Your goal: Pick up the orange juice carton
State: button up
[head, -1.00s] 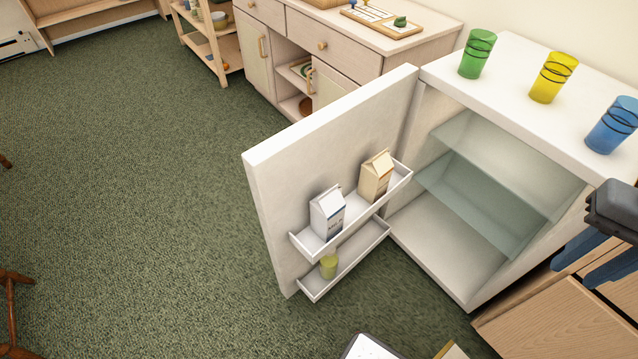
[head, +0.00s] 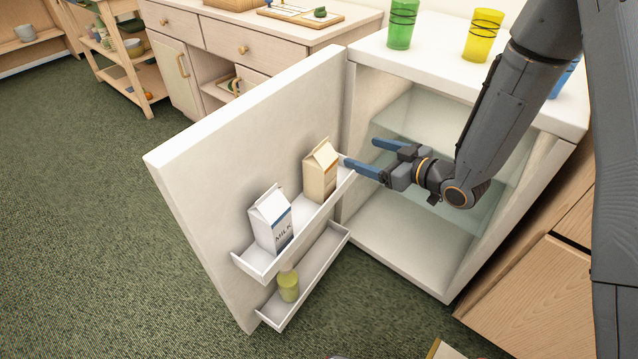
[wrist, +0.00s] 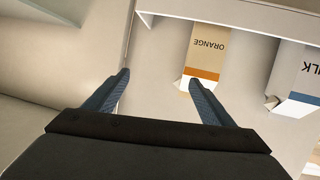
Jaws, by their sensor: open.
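The orange juice carton (head: 320,171) is tan with a gabled top and stands in the upper shelf of the open fridge door. In the wrist view the carton (wrist: 206,55) shows its ORANGE label upside down, with an orange band and white top, ahead of the right finger. My gripper (head: 360,154) is open and empty, just right of the carton in the head view, in front of the fridge opening. In the wrist view my gripper (wrist: 160,82) has its fingers spread, the carton lying right of centre. The carton's base is hidden by the shelf rim.
A white milk carton (head: 271,222) stands left of the orange carton on the same door shelf (head: 262,262). A green-yellow jar (head: 288,286) sits on the lower shelf. Green (head: 402,24) and yellow (head: 482,35) cups stand on the fridge top. The glass-shelved interior looks empty.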

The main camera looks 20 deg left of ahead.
aim_at(311, 153)
jog(key=s+a+y, duration=0.1)
jog(key=s+a+f+n+g+y+b, duration=0.1)
jog(key=s+a+f+y, duration=0.1)
jog(key=s+a+y, duration=0.1)
jog(key=shift+a+n+g+b, duration=0.1)
jog(key=shift+n+g+b, duration=0.2)
jog(key=shift+n+g, duration=0.1)
jog(key=shift+s+a, duration=0.15)
jog(key=shift+s, duration=0.1)
jog(key=shift+a+g+y, duration=0.3)
jog(key=x, duration=0.7)
jog(key=shift+a+f, duration=0.1)
jog(key=shift+a, duration=0.05)
jog(key=shift+c, duration=0.6)
grip_shut()
